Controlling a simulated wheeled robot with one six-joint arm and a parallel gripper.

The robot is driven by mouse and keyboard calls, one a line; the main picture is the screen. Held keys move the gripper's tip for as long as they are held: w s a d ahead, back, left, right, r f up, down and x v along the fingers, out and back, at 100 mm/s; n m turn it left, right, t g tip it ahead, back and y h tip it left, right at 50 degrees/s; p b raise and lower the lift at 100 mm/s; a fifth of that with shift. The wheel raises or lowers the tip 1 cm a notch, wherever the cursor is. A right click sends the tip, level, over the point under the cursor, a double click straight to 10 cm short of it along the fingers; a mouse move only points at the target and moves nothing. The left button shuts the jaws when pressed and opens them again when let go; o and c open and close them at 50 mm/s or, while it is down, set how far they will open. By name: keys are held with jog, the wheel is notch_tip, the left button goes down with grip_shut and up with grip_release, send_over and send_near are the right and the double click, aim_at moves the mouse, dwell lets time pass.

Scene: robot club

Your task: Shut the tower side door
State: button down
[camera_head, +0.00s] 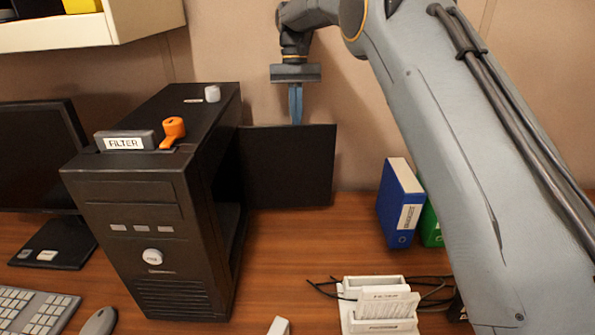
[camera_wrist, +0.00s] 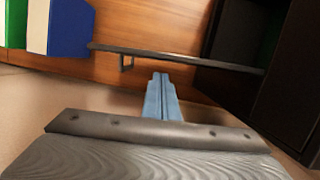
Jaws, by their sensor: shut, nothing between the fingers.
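The black computer tower (camera_head: 130,225) stands on the desk, its right side open and dark inside. Its side door (camera_head: 288,165), a flat black panel, stands swung out to the right from the tower's rear edge. My gripper (camera_head: 296,120) is shut and empty, pointing down behind the door near its top edge. I cannot tell whether the fingers touch the door. The tower (camera_wrist: 285,90) is at the right.
A blue binder (camera_head: 398,205) and a green one (camera_head: 431,225) stand right of the door. A white holder (camera_head: 378,310) with cables sits at the front. A filter box (camera_head: 125,141) and an orange part (camera_head: 172,131) are on the tower.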

aim_at(289, 166)
jog(key=w+x, duration=0.1)
jog(key=x, duration=1.1)
jog(key=shift+w+f+p, duration=0.15)
jog(key=shift+f+p, duration=0.15)
jog(key=shift+f, duration=0.25)
jog(key=shift+r, duration=0.1)
